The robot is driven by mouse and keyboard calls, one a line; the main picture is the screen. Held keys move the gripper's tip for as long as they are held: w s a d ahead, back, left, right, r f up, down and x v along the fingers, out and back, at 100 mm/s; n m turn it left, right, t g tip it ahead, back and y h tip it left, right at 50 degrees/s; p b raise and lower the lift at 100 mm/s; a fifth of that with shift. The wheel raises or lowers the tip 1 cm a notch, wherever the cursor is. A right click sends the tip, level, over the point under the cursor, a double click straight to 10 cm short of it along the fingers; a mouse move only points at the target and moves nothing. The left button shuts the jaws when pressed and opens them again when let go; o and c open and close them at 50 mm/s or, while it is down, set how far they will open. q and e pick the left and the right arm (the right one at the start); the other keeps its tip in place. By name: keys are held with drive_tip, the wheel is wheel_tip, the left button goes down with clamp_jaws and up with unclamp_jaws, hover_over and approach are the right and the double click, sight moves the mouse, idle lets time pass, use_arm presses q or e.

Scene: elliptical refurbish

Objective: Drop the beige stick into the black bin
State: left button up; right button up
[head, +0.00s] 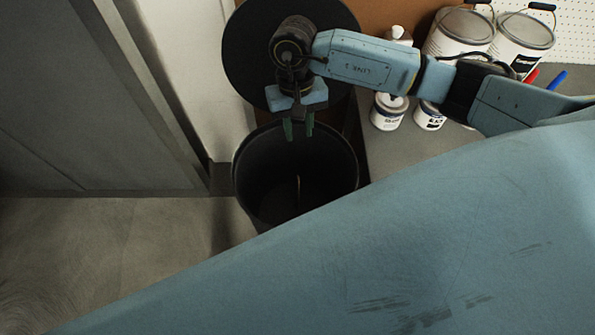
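The black bin (243,185) is round and open at the top, and it stands on the floor left of the workbench. A thin, pale line that looks like the beige stick (298,190) shows upright inside the bin, below the gripper; its lower end is lost in the dark. My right gripper (298,130) hangs over the far part of the bin's opening, pointing down. Its two dark green fingers are apart with nothing visible between them. My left gripper is not in view.
A round black lid (240,55) stands upright behind the bin. The grey workbench (395,150) to the right holds paint cans (462,32), small white jars (388,112) and a blue-handled item (557,80). A grey cabinet (80,110) is at left, with clear floor (110,245) before it.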

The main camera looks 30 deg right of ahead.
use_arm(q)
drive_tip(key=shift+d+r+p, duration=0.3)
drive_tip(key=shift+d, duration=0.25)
use_arm(e)
wheel_tip(320, 180, up, 13)
drive_tip(key=w, duration=0.2)
drive_tip(key=shift+d+r, duration=0.15)
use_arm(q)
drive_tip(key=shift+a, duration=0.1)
